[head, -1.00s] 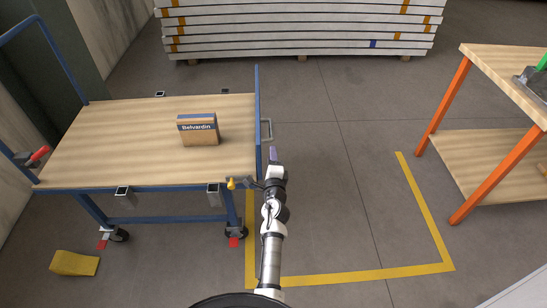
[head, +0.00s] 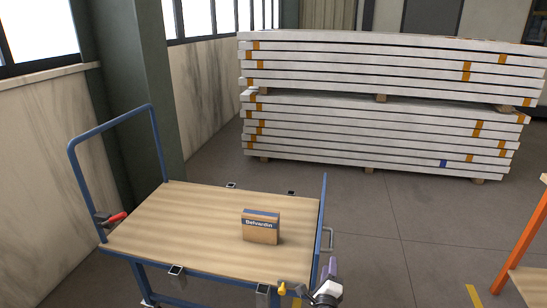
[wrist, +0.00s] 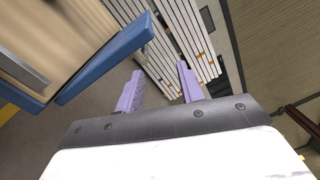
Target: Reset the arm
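My gripper (wrist: 158,88) shows in the wrist view with its two purple fingers apart and nothing between them. In the head view my gripper (head: 331,266) is at the bottom, just right of the cart's right end, with only part of the arm in the picture. The cart (head: 165,215) has a wooden deck and blue frame. A brown box (head: 261,228) labelled Belvardin stands upright on the deck, left of my gripper and apart from it.
The cart's blue right-end panel (head: 320,225) stands close beside my gripper. A stack of long white panels (head: 375,135) is behind. An orange-legged table (head: 521,240) is at the right edge. Floor between cart and table (head: 400,255) is clear.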

